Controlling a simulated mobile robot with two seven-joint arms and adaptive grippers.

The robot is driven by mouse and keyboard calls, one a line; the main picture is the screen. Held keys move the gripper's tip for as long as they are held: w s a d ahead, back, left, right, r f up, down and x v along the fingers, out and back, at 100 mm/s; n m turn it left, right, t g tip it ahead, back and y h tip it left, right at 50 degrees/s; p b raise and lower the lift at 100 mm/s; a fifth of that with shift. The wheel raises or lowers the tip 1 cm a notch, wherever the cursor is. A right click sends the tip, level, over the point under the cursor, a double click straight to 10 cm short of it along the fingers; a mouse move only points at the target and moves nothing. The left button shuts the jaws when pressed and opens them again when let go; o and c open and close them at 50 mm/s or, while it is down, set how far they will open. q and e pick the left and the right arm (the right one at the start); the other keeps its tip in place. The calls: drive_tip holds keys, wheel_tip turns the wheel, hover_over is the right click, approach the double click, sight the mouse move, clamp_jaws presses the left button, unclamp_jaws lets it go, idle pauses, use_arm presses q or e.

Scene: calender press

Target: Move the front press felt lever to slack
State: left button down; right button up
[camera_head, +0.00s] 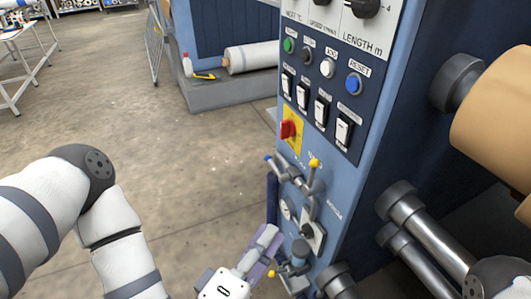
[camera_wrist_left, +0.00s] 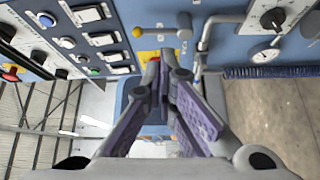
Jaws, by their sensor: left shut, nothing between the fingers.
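My left gripper (camera_head: 265,243) is low at the blue panel of the press, its purple-padded fingers shut and empty; its fingers also show in the left wrist view (camera_wrist_left: 168,78). Above it on the panel is a grey lever with a yellow knob (camera_head: 314,163). Beside that is a lever with a blue knob (camera_head: 268,158). Another yellow knob (camera_head: 271,273) shows low beside the gripper. In the left wrist view, a yellow-knobbed lever (camera_wrist_left: 158,31) lies beyond the fingertips, apparently apart from them. I cannot read which lever is the front press felt one. My right gripper is out of view.
A red rotary switch (camera_head: 288,130) on a yellow plate, rocker switches (camera_head: 320,110) and push buttons (camera_head: 328,68) sit above the levers. Large rollers (camera_head: 495,120) stand at the right. A gauge (camera_wrist_left: 265,55) shows in the left wrist view.

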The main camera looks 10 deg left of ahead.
use_arm(q)
drive_tip(key=b, duration=0.2)
approach(310, 177)
drive_tip(key=x, duration=0.6)
drive_tip(key=shift+w+d, duration=0.2)
drive_tip(key=shift+w, duration=0.25)
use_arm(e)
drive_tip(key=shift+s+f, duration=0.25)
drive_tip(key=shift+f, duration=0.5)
use_arm(q)
drive_tip(key=shift+w+r+n+p, duration=0.3)
drive_tip(key=shift+w+n+p, duration=0.15)
drive_tip(key=shift+w+n, duration=0.1)
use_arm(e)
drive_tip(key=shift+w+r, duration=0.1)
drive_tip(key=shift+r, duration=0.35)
